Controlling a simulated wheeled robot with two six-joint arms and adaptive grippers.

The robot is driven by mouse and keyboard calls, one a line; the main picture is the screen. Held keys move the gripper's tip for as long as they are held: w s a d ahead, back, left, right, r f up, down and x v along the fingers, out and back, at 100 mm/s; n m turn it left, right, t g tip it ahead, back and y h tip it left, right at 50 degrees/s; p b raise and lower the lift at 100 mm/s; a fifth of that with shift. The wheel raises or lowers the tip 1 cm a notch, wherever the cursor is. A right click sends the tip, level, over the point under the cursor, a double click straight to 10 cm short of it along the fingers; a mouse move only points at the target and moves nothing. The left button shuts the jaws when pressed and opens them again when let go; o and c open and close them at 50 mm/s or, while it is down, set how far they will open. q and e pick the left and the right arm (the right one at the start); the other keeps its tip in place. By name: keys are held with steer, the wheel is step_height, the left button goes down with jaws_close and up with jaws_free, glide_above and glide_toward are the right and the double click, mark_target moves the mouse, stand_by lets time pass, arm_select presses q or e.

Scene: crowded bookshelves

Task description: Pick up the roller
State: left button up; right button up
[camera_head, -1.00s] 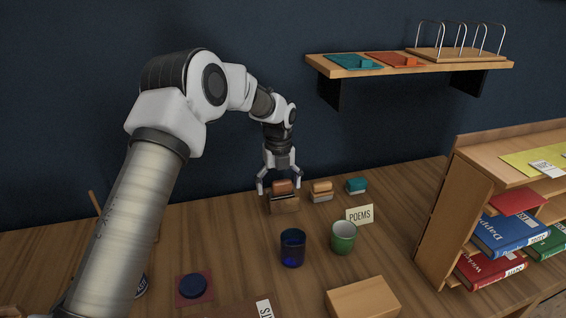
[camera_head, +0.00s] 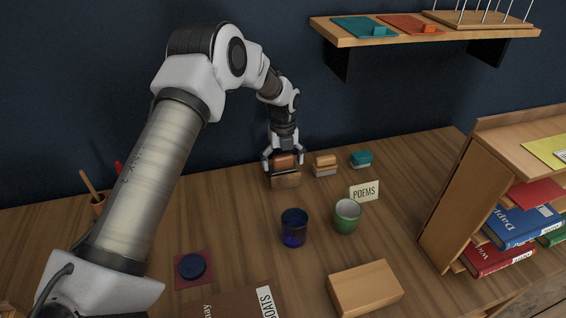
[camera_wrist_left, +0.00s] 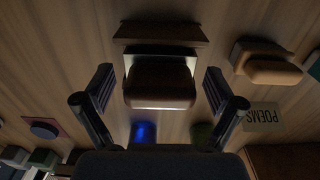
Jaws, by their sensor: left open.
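A brown rounded block (camera_head: 284,161), which seems to be the roller, sits with a small wooden stand (camera_head: 286,179) on the table near the back wall. In the left wrist view the brown block (camera_wrist_left: 160,84) has a pale edge and lies between the spread fingers. My left gripper (camera_head: 284,157) is open and points down over it, one finger on each side. In the left wrist view the gripper (camera_wrist_left: 158,88) shows gaps between both fingers and the block. My right gripper is not in view.
An orange block (camera_head: 325,162) and a teal block (camera_head: 361,158) stand to the right. A POEMS card (camera_head: 364,191), a green cup (camera_head: 347,216), a blue glass (camera_head: 293,227) and a wooden box (camera_head: 365,289) are nearer. A wall shelf (camera_head: 470,39) hangs above right.

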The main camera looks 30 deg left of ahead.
arm_select(q)
steer(key=shift+s+r, duration=0.1)
steer(key=c, duration=1.4)
steer(key=shift+r, duration=0.25)
step_height(320, 180, up, 9)
steer(key=shift+f+b, duration=0.15)
steer(key=shift+b, duration=0.85)
steer(key=shift+r, duration=0.35)
